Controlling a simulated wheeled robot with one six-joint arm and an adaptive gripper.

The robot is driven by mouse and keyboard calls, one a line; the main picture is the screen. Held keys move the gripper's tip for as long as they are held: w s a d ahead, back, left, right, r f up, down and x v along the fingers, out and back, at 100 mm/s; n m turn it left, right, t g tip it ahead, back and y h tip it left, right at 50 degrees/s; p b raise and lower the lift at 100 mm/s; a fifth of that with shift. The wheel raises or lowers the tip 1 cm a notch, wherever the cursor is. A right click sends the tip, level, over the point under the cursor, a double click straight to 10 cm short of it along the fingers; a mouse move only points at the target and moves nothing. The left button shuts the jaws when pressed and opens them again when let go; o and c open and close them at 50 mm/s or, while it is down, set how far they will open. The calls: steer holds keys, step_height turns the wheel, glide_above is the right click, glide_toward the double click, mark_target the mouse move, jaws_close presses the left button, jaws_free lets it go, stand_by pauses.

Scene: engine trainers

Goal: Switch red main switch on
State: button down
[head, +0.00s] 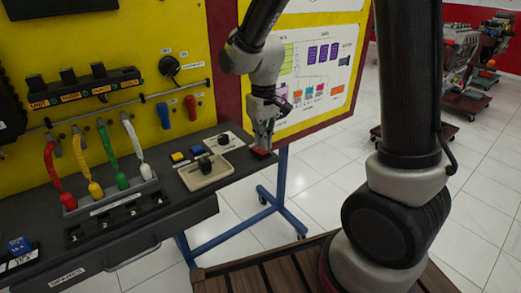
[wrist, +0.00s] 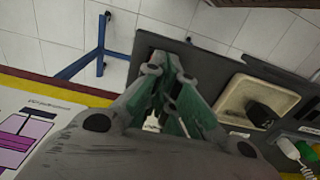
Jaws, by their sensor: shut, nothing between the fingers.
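The red main switch (head: 261,153) is a small red block with a dark base near the right end of the grey bench top (head: 190,190). My gripper (head: 264,144) is shut and empty, pointing down right at the switch. Its fingertips look very close to or touching the red block; I cannot tell which. In the wrist view my gripper (wrist: 168,68) shows its greenish fingers together over the dark bench end.
A beige tray with a black knob (head: 205,172) sits left of the switch, with yellow and blue buttons (head: 178,156) behind it. Colored cables (head: 91,187) stand farther left. A yellow panel and a diagram board (head: 320,70) rise behind.

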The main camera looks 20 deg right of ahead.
mark_target(263, 152)
steer(key=shift+f, duration=1.1)
stand_by(0.4)
steer(key=shift+r, duration=3.5)
steer(key=s+d+r+m+t, duration=0.1)
steer(key=s+d+r+t, duration=0.1)
steer(key=s+d+r, duration=0.3)
steer(key=s+d+r+m+t, duration=0.2)
steer(key=s+d+r, duration=0.4)
steer(key=s, duration=0.8)
steer(key=d, duration=0.3)
steer(key=shift+d+m, duration=0.3)
steer(key=shift+d, duration=0.1)
steer(key=shift+r, duration=0.1)
